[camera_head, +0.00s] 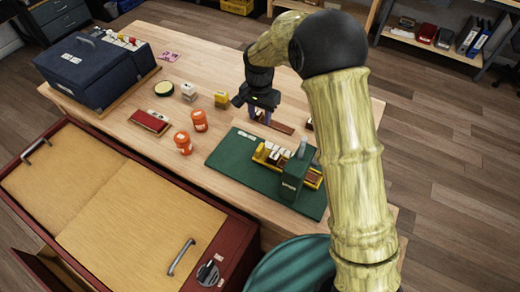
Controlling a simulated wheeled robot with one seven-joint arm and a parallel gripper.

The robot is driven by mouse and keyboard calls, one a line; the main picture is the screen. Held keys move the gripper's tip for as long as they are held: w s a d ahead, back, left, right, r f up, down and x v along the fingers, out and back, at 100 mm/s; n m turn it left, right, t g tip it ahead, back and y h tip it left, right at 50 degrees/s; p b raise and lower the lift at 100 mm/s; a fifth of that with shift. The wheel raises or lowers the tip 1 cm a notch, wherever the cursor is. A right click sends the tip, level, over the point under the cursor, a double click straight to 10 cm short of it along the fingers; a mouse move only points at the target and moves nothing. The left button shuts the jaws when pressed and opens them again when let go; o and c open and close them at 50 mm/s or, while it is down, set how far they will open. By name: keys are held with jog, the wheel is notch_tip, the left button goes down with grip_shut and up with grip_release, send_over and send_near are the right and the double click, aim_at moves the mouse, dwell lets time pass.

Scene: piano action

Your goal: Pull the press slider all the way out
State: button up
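A dark green press block (293,184) stands on a green mat (237,160) on the wooden table. A yellow rail with white key-like pieces (272,153) runs into its left side, and a yellow part (313,178) shows at its right. I cannot tell which part is the press slider. My gripper (260,113) points down behind the mat, above or beside a brown strip (278,126). Its two fingers look apart, and I see nothing between them. It is clear of the press. My arm hides part of the table at the right.
A dark blue case (90,70) sits at the back left. A large red-framed cabinet (160,187) fills the front left.

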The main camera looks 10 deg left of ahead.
aim_at(260, 147)
notch_tip(260, 147, down, 17)
jog(key=p, duration=0.3)
jog(key=shift+d+f+p, duration=0.1)
jog(key=shift+f+p, duration=0.05)
jog(key=shift+p, duration=0.25)
dwell(0.3)
jog(key=shift+c, duration=0.2)
grip_shut()
